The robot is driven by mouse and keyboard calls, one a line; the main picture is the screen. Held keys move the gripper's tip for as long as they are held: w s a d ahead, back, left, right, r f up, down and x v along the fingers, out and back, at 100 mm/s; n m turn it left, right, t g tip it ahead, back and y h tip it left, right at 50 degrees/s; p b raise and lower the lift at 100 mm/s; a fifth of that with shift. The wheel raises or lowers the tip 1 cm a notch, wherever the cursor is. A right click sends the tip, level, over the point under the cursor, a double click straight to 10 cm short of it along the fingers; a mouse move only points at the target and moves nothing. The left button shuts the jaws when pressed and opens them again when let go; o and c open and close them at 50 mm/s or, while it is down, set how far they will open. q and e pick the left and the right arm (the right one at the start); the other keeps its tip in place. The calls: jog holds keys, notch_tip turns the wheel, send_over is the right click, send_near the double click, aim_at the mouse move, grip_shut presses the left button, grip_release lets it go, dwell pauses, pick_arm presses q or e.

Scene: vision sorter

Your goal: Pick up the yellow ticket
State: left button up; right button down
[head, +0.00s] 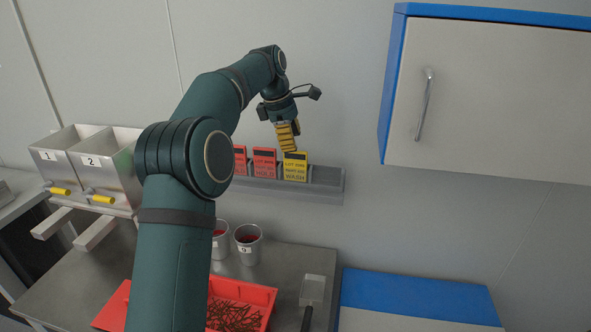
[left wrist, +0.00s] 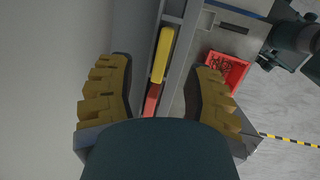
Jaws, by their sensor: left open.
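The yellow ticket (head: 295,168), marked WASH, stands in a grey wall rack (head: 322,182) at the right end of a row of tickets. Its top edge shows in the left wrist view (left wrist: 162,55) between my fingers. My left gripper (head: 288,140) is open, just above the yellow ticket, fingers pointing down. In the left wrist view its two yellow-padded fingers (left wrist: 160,92) stand apart on either side of the rack and hold nothing. My right gripper is in neither view.
A red HOLD ticket (head: 264,163) stands left of the yellow one, with another red ticket partly hidden by my arm. A blue-edged cabinet (head: 480,95) hangs at the right. Below are metal cups (head: 248,245) and a red tray (head: 262,296). The rack's right end is empty.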

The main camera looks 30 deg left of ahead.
aim_at(295, 166)
pick_arm(q)
jog(key=x, duration=0.3)
jog(key=shift+f+b, duration=0.2)
jog(key=shift+b, duration=0.1)
grip_shut()
